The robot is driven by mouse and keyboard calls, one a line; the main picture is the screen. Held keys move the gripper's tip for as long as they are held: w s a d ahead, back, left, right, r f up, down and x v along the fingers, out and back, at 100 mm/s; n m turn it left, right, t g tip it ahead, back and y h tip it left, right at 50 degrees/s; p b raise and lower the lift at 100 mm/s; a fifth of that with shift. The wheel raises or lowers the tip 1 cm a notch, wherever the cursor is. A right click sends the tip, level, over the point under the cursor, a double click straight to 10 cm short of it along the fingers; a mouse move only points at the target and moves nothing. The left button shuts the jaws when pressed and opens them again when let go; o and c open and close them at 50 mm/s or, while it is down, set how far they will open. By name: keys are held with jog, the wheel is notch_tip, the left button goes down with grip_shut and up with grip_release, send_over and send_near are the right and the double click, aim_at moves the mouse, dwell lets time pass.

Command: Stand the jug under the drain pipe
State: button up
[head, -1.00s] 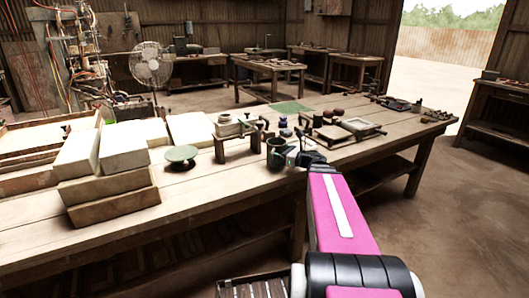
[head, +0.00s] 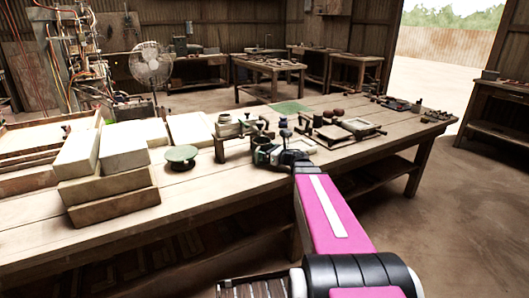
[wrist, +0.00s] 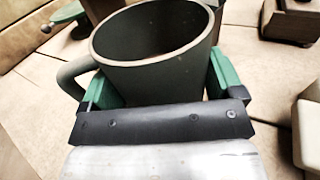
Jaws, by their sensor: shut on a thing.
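The jug is a dark grey-green open vessel (wrist: 165,75) with a round rim and a loop handle on its left in the wrist view. My gripper (wrist: 160,88) is shut on it, one green finger against each side of its wall. The jug looks upright and its visible inside looks empty. Just behind and left stands a small wooden stand with fittings on top (head: 240,130). I cannot make out clearly which part is the drain pipe.
A round green turntable (head: 181,154) stands left of my gripper. Stacked pale blocks (head: 105,165) fill the bench's left end. A wooden frame (head: 361,126) and small items lie to the right. The front strip of the bench (head: 215,185) is clear.

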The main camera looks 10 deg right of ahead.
jog(key=shift+f, duration=0.1)
jog(key=o, duration=1)
jog(key=shift+o, duration=0.2)
jog(key=shift+s+d, duration=0.25)
jog(key=shift+s, duration=0.05)
jog(key=v, duration=1.1)
jog(key=shift+d, duration=0.1)
